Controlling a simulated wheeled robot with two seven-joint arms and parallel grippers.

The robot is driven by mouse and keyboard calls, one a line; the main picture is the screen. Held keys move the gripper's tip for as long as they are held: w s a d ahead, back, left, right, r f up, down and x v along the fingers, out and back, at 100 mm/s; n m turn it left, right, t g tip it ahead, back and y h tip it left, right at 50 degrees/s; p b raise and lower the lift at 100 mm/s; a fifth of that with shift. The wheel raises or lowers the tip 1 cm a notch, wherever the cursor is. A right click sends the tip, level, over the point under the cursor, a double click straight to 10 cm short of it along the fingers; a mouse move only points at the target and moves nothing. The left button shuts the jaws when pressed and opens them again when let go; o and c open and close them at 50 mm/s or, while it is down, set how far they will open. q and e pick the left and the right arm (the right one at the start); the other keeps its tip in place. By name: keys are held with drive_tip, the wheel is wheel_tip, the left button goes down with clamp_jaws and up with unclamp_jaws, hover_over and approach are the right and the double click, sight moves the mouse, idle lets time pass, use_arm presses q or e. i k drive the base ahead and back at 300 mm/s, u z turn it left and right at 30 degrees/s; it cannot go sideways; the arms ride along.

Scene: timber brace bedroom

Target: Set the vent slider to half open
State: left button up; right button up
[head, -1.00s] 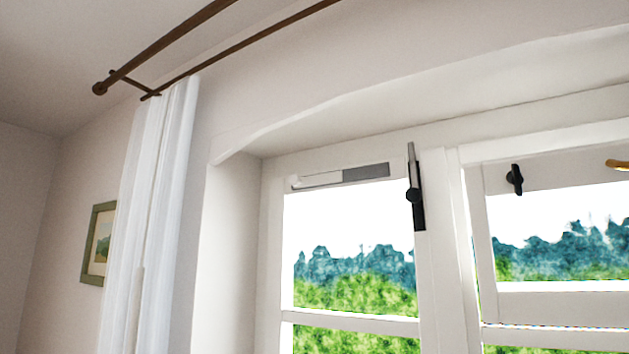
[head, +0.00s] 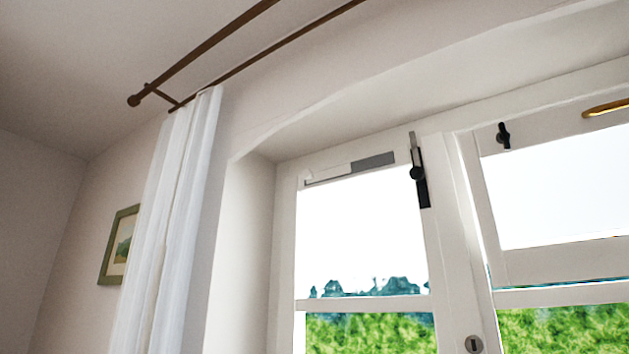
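The vent slider (head: 328,174) is a white strip in a narrow slot at the top of the left window sash. It covers the left part of the slot. The grey part of the slot (head: 374,163) shows uncovered to its right. A small pale knob seems to sit near the slider's left end, but it is too faint to be sure. Neither of my grippers shows in the head view, so nothing is seen touching the slider.
A black window handle (head: 418,175) stands just right of the vent. A smaller black catch (head: 503,136) and a brass handle (head: 605,108) are on the right sash. A white curtain (head: 180,220) hangs at the left from a brown rod (head: 210,44). A framed picture (head: 119,245) hangs beyond it.

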sight(307, 174)
drive_tip(key=z, duration=1.35)
drive_tip(key=k, duration=1.05)
drive_tip(key=u, duration=0.35)
